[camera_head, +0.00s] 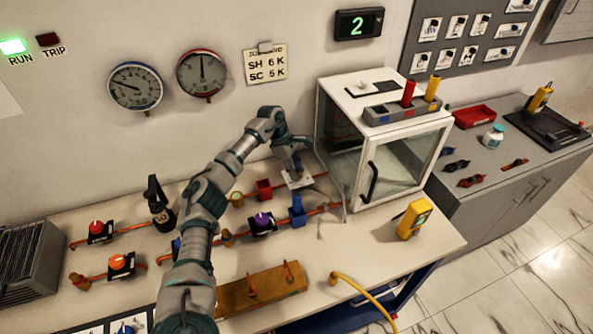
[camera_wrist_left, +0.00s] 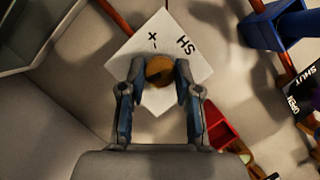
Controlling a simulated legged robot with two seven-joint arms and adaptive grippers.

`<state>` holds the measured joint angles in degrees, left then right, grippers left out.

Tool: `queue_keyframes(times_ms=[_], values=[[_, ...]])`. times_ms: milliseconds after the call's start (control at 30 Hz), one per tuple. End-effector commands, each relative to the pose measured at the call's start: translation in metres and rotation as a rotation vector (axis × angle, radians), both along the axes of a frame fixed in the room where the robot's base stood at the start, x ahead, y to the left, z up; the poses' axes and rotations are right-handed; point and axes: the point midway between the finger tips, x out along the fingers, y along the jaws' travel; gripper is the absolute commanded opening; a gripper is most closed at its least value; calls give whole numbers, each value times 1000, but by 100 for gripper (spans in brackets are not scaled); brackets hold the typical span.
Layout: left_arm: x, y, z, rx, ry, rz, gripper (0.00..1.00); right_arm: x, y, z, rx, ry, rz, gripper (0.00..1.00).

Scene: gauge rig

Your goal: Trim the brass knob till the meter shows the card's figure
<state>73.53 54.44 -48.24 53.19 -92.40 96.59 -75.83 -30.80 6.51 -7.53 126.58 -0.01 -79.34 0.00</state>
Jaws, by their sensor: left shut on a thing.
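The brass knob (camera_wrist_left: 159,71) sits on a white plate (camera_wrist_left: 152,43) marked SH, plus and minus. My left gripper (camera_wrist_left: 158,82) is shut on the knob, one finger on each side. In the head view my left gripper (camera_head: 295,168) comes down over the plate (camera_head: 298,182) and hides the knob. The card (camera_head: 265,64) on the wall reads SH 6 K and SC 5 K. A blue-rimmed meter (camera_head: 135,87) has its needle toward the upper left. A red-rimmed meter (camera_head: 202,74) has its needle straight up. My right gripper is not in view.
A glass-fronted cabinet (camera_head: 411,160) stands just right of the plate. A blue valve handle (camera_head: 297,211) and a red one (camera_head: 264,188) are close by. A yellow handheld device (camera_head: 413,219) stands at the right. A display (camera_head: 359,24) shows 2. The RUN lamp (camera_head: 13,46) is lit green.

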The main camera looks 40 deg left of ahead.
Motion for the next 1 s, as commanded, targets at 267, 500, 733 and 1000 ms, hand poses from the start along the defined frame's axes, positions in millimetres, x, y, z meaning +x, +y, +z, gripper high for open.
queue_keyframes(times_ms=[267,500,733,1000], values=[[3,3,7,2,-19,-26,0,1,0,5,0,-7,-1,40],[3,3,7,2,-18,-27,0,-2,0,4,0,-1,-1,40],[3,2,5,2,-14,-29,57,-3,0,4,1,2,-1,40],[2,0,4,2,-8,-32,57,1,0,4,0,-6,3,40]])
